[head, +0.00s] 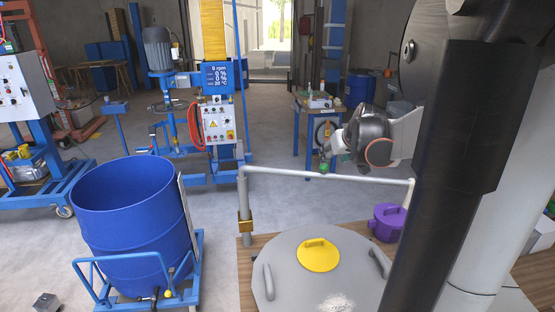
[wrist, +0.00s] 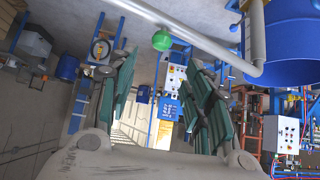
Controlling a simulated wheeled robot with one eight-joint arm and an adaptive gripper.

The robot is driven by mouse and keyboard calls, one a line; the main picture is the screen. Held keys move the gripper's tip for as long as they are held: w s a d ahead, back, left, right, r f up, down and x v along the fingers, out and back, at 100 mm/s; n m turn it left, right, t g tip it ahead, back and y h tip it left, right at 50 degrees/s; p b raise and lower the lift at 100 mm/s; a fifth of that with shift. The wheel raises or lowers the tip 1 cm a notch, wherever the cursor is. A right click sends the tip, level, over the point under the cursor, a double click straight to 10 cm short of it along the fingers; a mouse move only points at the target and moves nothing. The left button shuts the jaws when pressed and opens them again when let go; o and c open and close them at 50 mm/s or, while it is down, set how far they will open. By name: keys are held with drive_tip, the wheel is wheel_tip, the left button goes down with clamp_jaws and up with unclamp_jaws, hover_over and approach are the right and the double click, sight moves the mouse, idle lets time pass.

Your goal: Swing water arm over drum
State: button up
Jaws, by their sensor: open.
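The water arm (head: 285,173) is a thin grey pipe that runs level from an upright post with a brass collar (head: 245,222). It lies over the grey-lidded vessel, to the right of the drum. A green ball knob (head: 323,168) sits on the pipe; it also shows in the wrist view (wrist: 161,40). The blue drum (head: 135,215) is open-topped and stands on a blue trolley at the left; part of it shows in the wrist view (wrist: 290,50). My gripper (wrist: 162,68) is open and empty, its dark green fingers either side of the knob's line, with the knob beyond the tips.
The grey lid (head: 300,255) has a yellow cap (head: 318,255) and side handles. A purple pot (head: 388,222) stands at its right. The mixer with its control panel (head: 218,125) stands behind. Floor between drum and mixer is clear.

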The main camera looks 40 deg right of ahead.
drive_tip(key=b+x, duration=0.5)
drive_tip(key=x, duration=0.6)
drive_tip(key=shift+w+b, duration=0.1)
drive_tip(key=shift+b, duration=0.25)
clamp_jaws()
